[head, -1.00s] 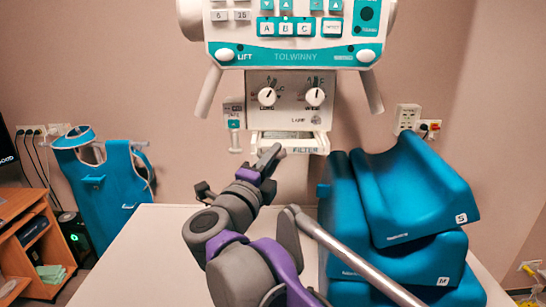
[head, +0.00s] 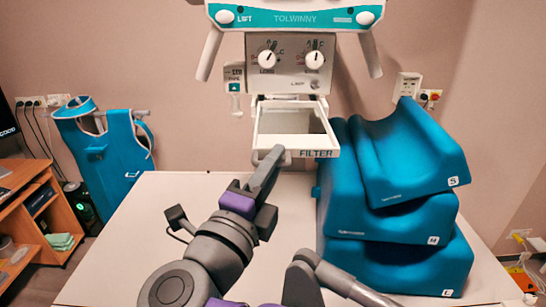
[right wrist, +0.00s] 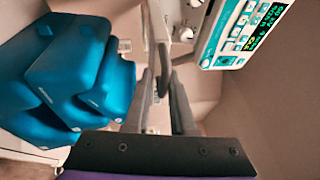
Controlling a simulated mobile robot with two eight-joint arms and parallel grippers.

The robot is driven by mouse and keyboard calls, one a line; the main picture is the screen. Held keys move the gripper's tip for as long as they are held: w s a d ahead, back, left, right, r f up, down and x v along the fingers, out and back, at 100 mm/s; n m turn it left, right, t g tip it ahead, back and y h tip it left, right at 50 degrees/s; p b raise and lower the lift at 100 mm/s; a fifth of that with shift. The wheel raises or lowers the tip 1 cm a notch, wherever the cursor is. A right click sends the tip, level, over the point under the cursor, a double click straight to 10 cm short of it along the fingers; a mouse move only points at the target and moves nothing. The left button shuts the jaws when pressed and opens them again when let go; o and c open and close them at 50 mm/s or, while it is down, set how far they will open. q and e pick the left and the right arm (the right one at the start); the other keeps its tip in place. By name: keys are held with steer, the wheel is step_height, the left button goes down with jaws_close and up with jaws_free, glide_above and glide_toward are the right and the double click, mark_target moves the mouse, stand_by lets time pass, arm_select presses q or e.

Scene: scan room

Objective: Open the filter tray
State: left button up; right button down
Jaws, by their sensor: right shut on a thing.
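The filter tray (head: 293,124) is a white frame with a front lip marked FILTER. It sticks out toward me from the bottom of the white machine head (head: 290,68), and its opening shows. My right gripper (head: 270,158) is at the left part of the tray's front lip, shut on it. My left gripper is not in view.
A white table (head: 240,200) lies below the tray. Blue foam cushions (head: 400,220) are stacked on its right side, close to the tray. A blue apron (head: 110,150) hangs at the left beside a wooden desk (head: 35,220).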

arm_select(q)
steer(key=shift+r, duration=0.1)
arm_select(e)
steer(key=shift+r, duration=0.35)
steer(key=c, duration=0.9)
jaws_free()
steer(key=shift+s, duration=0.1)
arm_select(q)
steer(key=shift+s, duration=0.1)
arm_select(e)
steer(key=shift+f, duration=0.1)
steer(key=shift+s+a+f, duration=0.1)
steer(key=shift+s+a, duration=0.05)
steer(key=shift+s, duration=0.05)
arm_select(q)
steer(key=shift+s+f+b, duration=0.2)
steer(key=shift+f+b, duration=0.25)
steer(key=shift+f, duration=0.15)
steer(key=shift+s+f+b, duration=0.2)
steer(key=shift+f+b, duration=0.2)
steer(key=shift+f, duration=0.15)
arm_select(e)
steer(key=v, duration=1)
steer(key=shift+s+f, duration=0.1)
steer(key=shift+s, duration=0.1)
